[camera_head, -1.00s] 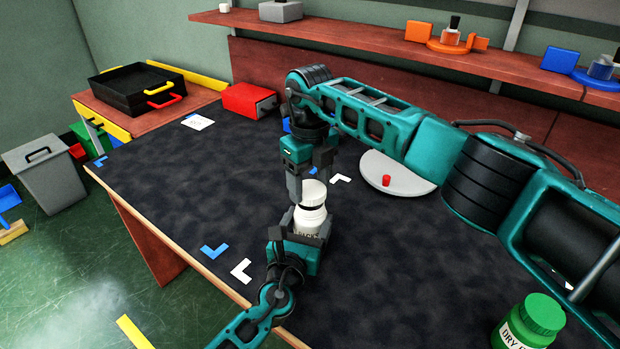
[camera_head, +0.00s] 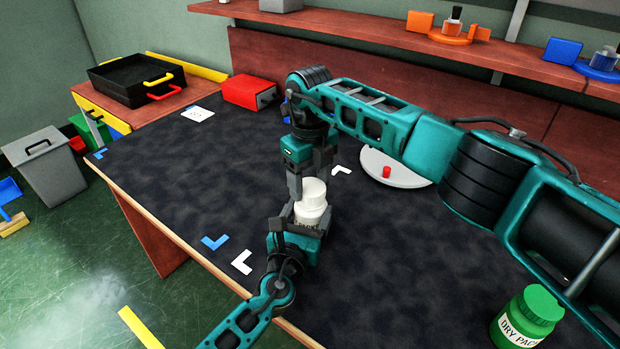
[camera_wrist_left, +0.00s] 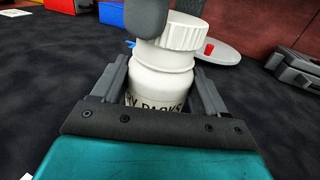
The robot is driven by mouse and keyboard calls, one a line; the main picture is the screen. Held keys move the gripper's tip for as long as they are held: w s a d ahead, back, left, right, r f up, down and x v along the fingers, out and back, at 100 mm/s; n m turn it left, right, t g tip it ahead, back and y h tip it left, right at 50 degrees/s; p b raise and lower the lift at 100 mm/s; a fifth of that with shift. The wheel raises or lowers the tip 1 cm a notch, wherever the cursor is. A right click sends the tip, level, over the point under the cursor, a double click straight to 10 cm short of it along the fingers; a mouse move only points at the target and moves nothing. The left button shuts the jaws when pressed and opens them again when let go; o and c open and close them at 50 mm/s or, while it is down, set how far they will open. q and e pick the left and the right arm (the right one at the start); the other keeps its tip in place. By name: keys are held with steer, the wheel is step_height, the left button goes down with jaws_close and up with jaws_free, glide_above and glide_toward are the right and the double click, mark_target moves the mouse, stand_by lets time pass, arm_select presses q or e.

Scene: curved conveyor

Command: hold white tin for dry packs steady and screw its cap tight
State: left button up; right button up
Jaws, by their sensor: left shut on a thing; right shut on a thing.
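The white tin for dry packs (camera_head: 309,215) stands upright near the front of the dark table mat. My left gripper (camera_head: 304,222) is shut around its body. In the left wrist view the tin (camera_wrist_left: 160,77) sits between both fingers (camera_wrist_left: 162,95), its black lettering partly hidden by the gripper. The white ribbed cap (camera_head: 313,187) is on the tin's neck; it also shows in the left wrist view (camera_wrist_left: 185,32). My right gripper (camera_head: 309,182) comes from above and is shut on the cap. One right finger covers the cap's left side in the wrist view.
A green DRY PACKS jar (camera_head: 526,318) stands at the lower right. A round grey plate (camera_head: 405,178) with a small red piece (camera_head: 386,171) lies behind the tin. A red box (camera_head: 249,92) is at the back left. The mat's left middle is free except for corner marks.

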steer(key=shift+f, duration=0.55)
arm_select(q)
jaws_close()
arm_select(e)
steer(key=m, duration=0.4)
steer(key=shift+m, duration=0.3)
steer(key=m, duration=0.5)
steer(key=shift+d+m, duration=0.1)
steer(key=shift+m, duration=0.2)
steer(key=m, duration=1.8)
steer(key=shift+s+f, duration=0.1)
steer(key=m, duration=0.5)
steer(key=shift+m, duration=0.4)
arm_select(q)
steer(key=shift+f, duration=0.1)
